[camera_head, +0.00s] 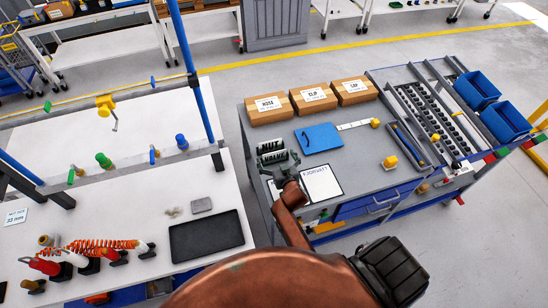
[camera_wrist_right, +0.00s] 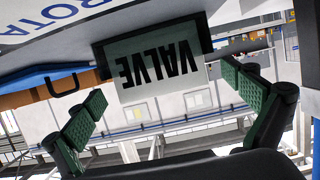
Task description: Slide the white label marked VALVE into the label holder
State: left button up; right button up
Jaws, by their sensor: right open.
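The white label marked VALVE (camera_head: 274,157) is by the left edge of the grey cart top. In the right wrist view the label (camera_wrist_right: 155,68) appears upside down. A dark label holder (camera_wrist_right: 208,32) borders part of its sides, and the label's lower end in the picture extends past this border. How deep it sits is hidden. My right gripper (camera_head: 279,161) is at the label. In the wrist view the right gripper's (camera_wrist_right: 165,103) green-padded fingers are spread wide, one on each side, apart from the label. My left gripper is not in view.
A white workbench (camera_head: 120,200) with a black tray (camera_head: 207,236) stands left.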

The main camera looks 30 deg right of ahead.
jog(key=shift+c, duration=0.4)
jog(key=c, duration=0.9)
jog(key=shift+r, duration=0.1)
